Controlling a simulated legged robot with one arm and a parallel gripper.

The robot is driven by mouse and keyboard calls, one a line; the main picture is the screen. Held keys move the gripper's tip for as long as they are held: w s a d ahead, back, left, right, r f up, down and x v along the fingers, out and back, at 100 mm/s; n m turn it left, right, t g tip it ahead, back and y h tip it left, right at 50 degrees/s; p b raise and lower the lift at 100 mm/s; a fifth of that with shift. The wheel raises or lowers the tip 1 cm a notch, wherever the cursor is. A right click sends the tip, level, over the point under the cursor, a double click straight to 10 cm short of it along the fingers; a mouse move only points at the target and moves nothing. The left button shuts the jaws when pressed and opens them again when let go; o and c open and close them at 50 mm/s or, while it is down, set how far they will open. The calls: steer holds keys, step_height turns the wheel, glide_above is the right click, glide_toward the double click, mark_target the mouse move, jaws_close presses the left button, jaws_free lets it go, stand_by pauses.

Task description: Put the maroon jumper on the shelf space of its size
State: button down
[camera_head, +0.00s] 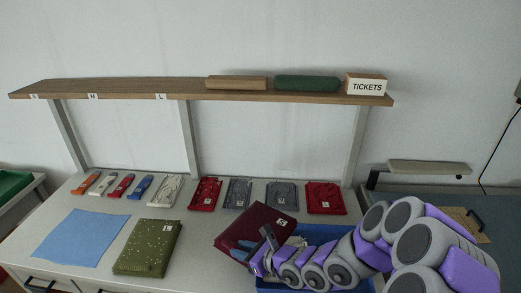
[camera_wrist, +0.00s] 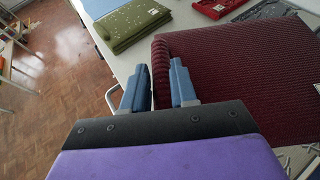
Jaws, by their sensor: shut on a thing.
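The maroon jumper (camera_head: 254,222) is folded flat and tilted above the blue crate near the table's front. In the wrist view its ribbed knit (camera_wrist: 235,75) fills the right side. A small white tag shows on it, too small to read. My gripper (camera_head: 268,240) is shut on the jumper's near edge; its blue fingers (camera_wrist: 158,88) show in the wrist view, the right one against the knit. The wooden shelf (camera_head: 140,86) on the wall side has labels S (camera_head: 35,96), M (camera_head: 93,96) and L (camera_head: 161,96) along its front edge. The shelf above these labels looks bare.
A brown roll (camera_head: 236,82), a green roll (camera_head: 307,83) and a TICKETS box (camera_head: 367,85) occupy the shelf's right part. Below, several folded garments line the table. An olive folded garment (camera_head: 148,247) and blue cloth (camera_head: 82,236) lie front left. The blue crate (camera_head: 318,232) is under my arm.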

steer(key=w+d+r+m+t+h, duration=0.2)
steer(key=w+d+r, duration=0.3)
steer(key=d+r, duration=0.4)
steer(key=w+d+r+m+t+h, duration=0.3)
steer(key=w+d+r+m+h, duration=0.2)
steer(key=d+r, duration=0.3)
steer(key=d, duration=0.2)
steer(key=shift+d+r+m, duration=0.3)
steer(key=shift+d+r, duration=0.1)
steer(key=shift+w+a, duration=0.1)
